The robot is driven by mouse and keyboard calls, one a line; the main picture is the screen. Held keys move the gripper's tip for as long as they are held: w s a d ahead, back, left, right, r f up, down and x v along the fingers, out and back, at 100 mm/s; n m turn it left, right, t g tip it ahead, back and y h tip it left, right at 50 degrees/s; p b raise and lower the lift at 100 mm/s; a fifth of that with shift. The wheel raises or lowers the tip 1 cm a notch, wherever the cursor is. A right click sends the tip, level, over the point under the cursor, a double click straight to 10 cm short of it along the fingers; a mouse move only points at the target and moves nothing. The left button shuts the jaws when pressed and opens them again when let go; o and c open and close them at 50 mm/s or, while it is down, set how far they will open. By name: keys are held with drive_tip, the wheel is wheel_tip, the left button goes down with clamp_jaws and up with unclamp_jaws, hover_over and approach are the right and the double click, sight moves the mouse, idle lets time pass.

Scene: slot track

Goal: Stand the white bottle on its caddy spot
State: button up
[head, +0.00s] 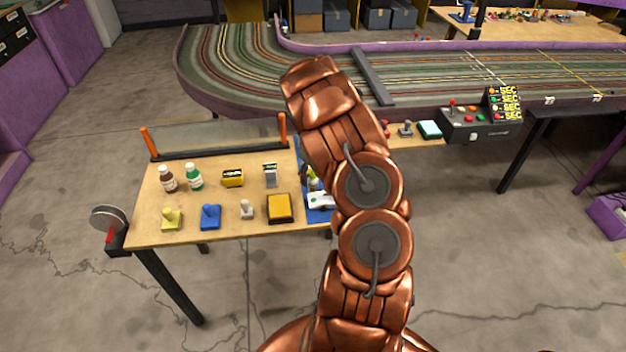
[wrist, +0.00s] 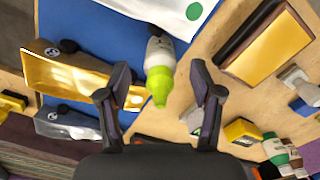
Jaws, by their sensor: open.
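A white bottle (wrist: 158,48) with a lime-green nozzle is on a blue mat (wrist: 100,25). In the head view only part of the bottle (head: 313,183) shows beside my arm; I cannot tell whether it stands or lies. My gripper (wrist: 162,90) is open, with its two fingers apart and the green nozzle showing between them in the wrist view. The fingers do not appear closed on it. In the head view the gripper is hidden behind my arm. I cannot make out a marked caddy spot for certain.
A white sheet with a green dot (wrist: 165,10) lies by the bottle. A gold tray (wrist: 75,85) is at left. A yellow-topped box (head: 279,208), brown bottle (head: 168,179), green bottle (head: 194,177) and several small items stand on the wooden bench (head: 150,225). The slot track (head: 240,75) is behind.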

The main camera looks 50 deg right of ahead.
drive_tip(key=shift+f, duration=0.3)
drive_tip(key=shift+c, duration=0.2)
clamp_jaws()
